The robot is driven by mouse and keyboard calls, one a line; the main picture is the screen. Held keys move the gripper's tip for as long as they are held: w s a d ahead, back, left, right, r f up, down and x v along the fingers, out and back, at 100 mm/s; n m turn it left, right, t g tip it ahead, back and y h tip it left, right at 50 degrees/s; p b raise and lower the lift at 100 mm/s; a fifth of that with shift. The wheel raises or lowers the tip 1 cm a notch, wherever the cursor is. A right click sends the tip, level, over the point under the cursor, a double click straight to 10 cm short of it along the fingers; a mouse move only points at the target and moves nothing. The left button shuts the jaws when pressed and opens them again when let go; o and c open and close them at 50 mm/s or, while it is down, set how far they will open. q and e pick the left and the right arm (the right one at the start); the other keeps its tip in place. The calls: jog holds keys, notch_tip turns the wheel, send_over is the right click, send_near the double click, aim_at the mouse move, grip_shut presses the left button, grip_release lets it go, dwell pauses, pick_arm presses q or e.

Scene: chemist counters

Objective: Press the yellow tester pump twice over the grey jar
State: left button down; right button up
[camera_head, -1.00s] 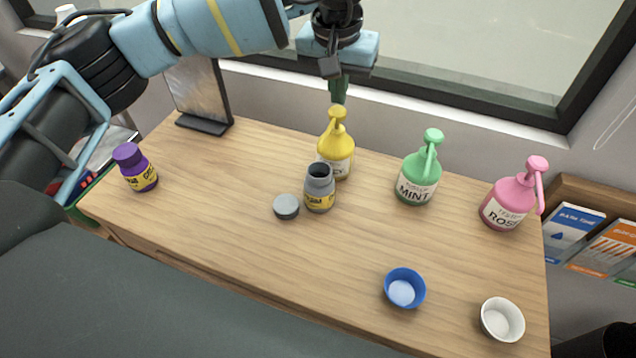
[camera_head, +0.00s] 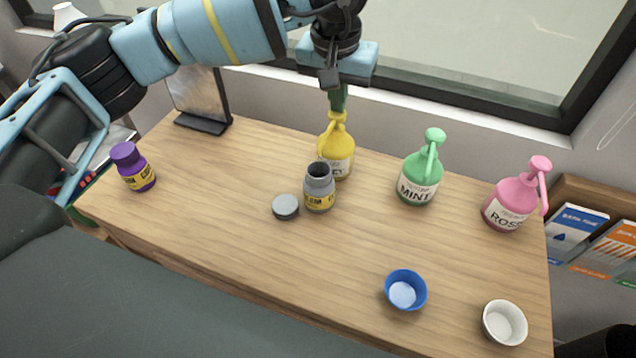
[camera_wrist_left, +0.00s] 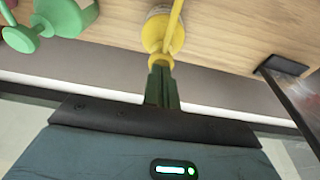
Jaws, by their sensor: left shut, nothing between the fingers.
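The yellow tester pump (camera_head: 337,155) stands upright at the back of the wooden counter, partly behind the grey jar. The grey jar (camera_head: 319,191) stands open in front of it, with its grey lid (camera_head: 285,206) lying beside it on the left. My left gripper (camera_head: 338,106) points down at the top of the yellow pump's head, its fingers shut with nothing between them. In the left wrist view the shut fingertips (camera_wrist_left: 161,66) meet or nearly meet the yellow pump head (camera_wrist_left: 164,45). I cannot tell if they touch. My right gripper is not in view.
A green mint pump (camera_head: 421,175) and a pink rose pump (camera_head: 510,205) stand to the right. A blue bowl (camera_head: 405,290) and a white bowl (camera_head: 504,322) sit at the front right. A purple jar (camera_head: 133,167) stands at left. The front middle counter is clear.

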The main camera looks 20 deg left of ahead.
pick_arm(q)
jog(key=shift+s+f, duration=0.1)
jog(key=shift+f, duration=0.45)
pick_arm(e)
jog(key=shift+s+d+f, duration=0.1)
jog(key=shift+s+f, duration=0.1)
pick_arm(q)
jog(key=shift+r, duration=0.1)
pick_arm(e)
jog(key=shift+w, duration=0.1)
pick_arm(q)
jog(key=shift+w+p+v, duration=0.15)
jog(key=shift+p+v, duration=0.05)
jog(key=shift+v, duration=0.5)
jog(key=shift+w+p+v, duration=0.15)
jog(key=shift+v, duration=0.5)
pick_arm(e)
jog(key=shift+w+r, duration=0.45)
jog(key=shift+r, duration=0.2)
pick_arm(q)
jog(key=shift+w+r, duration=0.1)
jog(key=shift+r, duration=0.05)
